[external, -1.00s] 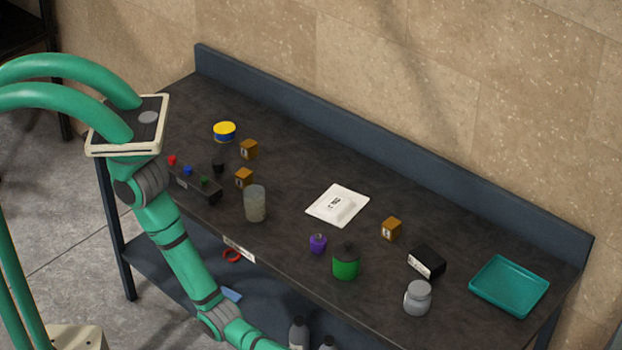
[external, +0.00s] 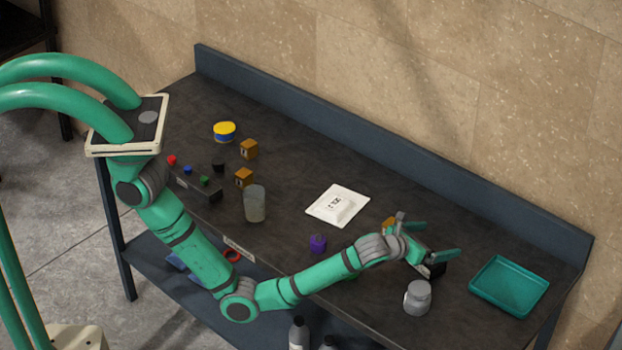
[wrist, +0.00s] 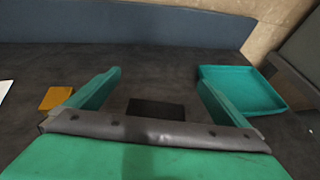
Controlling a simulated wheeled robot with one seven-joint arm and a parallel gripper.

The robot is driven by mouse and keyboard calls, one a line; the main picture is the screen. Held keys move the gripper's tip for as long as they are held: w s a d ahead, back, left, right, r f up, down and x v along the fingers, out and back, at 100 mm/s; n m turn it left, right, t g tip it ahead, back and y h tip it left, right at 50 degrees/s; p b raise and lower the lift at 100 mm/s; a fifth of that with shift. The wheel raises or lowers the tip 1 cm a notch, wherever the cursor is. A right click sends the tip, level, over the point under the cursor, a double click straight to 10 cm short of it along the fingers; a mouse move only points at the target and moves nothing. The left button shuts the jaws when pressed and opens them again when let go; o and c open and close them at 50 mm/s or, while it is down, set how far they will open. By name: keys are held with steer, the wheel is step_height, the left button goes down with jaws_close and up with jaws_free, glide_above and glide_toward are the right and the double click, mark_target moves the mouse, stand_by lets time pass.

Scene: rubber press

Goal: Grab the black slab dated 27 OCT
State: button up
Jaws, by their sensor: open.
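A black block (external: 437,270) stands on the bench near its right front, mostly hidden by my gripper in the external view. In the wrist view the black block (wrist: 156,107) lies between my two fingers, low in the gap, its near side hidden by the palm. No date can be read on it now. My gripper (external: 427,238) is open, reaching over the block. Its spread green fingers (wrist: 160,79) also show in the wrist view, with nothing gripped. A white slab (external: 345,198) with dark, unclear print lies to the left.
A teal tray (external: 510,308) is right of the gripper. An orange cube (external: 389,223) sits close by on the left, partly covered. The bench behind is clear.

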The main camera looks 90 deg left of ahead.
step_height(320, 180, down, 3)
steer(key=shift+r, duration=0.1)
step_height(320, 180, down, 2)
steer(key=shift+d+f, duration=0.1)
steer(key=shift+f, duration=0.1)
steer(key=shift+x, duration=1.05)
steer(key=shift+w+a+f, duration=0.3)
steer(key=shift+w+f, duration=0.05)
steer(key=shift+f, duration=0.05)
steer(key=c, duration=1.2)
steer(key=shift+c, duration=0.9)
steer(key=shift+r, duration=0.15)
